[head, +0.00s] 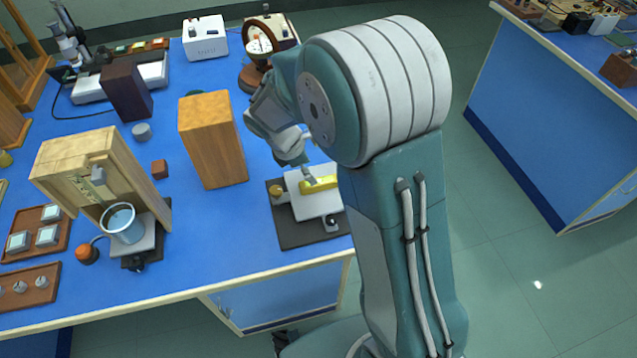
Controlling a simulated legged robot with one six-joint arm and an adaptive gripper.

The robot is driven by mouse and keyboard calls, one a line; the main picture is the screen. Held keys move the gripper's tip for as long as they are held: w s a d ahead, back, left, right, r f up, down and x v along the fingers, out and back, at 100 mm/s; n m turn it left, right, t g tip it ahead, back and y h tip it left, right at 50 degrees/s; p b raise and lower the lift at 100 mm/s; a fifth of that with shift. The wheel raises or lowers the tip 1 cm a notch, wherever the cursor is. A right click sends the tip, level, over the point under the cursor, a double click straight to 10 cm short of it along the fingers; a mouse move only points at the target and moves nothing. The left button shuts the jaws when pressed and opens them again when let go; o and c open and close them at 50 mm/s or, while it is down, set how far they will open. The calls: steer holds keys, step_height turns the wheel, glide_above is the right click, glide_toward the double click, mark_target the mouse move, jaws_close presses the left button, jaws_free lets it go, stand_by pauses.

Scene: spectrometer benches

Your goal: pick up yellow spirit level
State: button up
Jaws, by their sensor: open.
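The yellow spirit level (322,185) lies on a white plate-like stand (313,209), which sits on a dark mat (292,237) near the front right edge of the blue bench. My gripper (306,173) is just above the left end of the level, pointing down. Its fingers are partly hidden by my own arm, and the right end of the level is close to my arm. The gripper is open and holds nothing that I can see. I cannot tell whether a finger touches the level.
A tall wooden block (213,140) stands left of my arm. A wooden housing with a blue cup (121,222) is further left. A clock-like dial (259,38) and a white box (205,38) stand at the back. Another blue bench (560,110) is across the aisle.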

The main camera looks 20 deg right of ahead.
mark_target(319, 181)
steer(key=x, duration=0.5)
steer(key=shift+s+d, duration=0.15)
steer(key=shift+d, duration=0.1)
steer(key=shift+f, duration=0.25)
steer(key=shift+f, duration=0.25)
jaws_close()
